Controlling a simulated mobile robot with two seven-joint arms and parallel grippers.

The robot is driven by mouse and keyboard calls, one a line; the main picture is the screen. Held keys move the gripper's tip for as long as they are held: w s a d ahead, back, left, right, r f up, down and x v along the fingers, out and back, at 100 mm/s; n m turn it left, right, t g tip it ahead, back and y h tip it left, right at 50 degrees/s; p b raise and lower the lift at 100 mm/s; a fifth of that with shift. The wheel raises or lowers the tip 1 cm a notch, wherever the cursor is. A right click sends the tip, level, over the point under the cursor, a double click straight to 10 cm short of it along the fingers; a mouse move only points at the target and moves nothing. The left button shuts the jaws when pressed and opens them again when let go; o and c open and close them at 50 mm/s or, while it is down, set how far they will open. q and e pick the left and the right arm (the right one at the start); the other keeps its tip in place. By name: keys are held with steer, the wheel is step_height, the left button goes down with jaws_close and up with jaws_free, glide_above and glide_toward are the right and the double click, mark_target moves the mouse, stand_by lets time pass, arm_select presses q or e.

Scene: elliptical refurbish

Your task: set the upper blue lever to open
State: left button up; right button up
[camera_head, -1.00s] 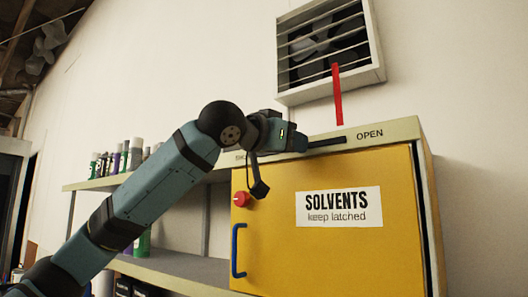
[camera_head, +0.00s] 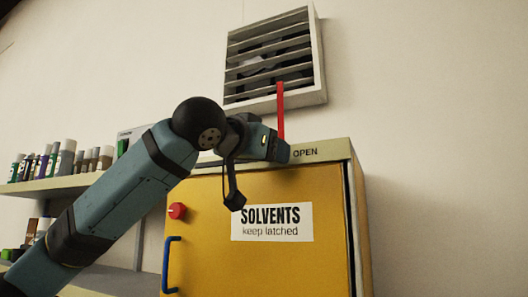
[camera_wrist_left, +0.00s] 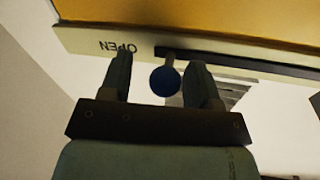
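The lever's round blue knob (camera_wrist_left: 165,82) shows in the left wrist view, on a short stem at the OPEN end of a dark slot (camera_wrist_left: 235,62) in the cabinet's pale top panel. That view is upside down. My left gripper (camera_wrist_left: 158,62) is open, with one finger on each side of the knob. A gap shows on the picture's left side; the other finger is close, and I cannot tell if it touches. In the head view my left gripper (camera_head: 279,152) is at the panel beside the OPEN label (camera_head: 305,152) and hides the knob. My right gripper is out of view.
The yellow solvents cabinet (camera_head: 290,265) has a red button (camera_head: 177,211) and a blue door handle (camera_head: 170,265). Shelves with bottles (camera_head: 60,160) are at left. Bare wall lies right of the cabinet.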

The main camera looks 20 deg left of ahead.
arm_select(q)
steer(key=shift+s+a, duration=0.15)
steer(key=shift+s, duration=0.05)
steer(key=b+v, duration=0.3)
steer(key=v, duration=1)
steer(key=shift+s, duration=0.2)
steer(key=shift+r, duration=0.1)
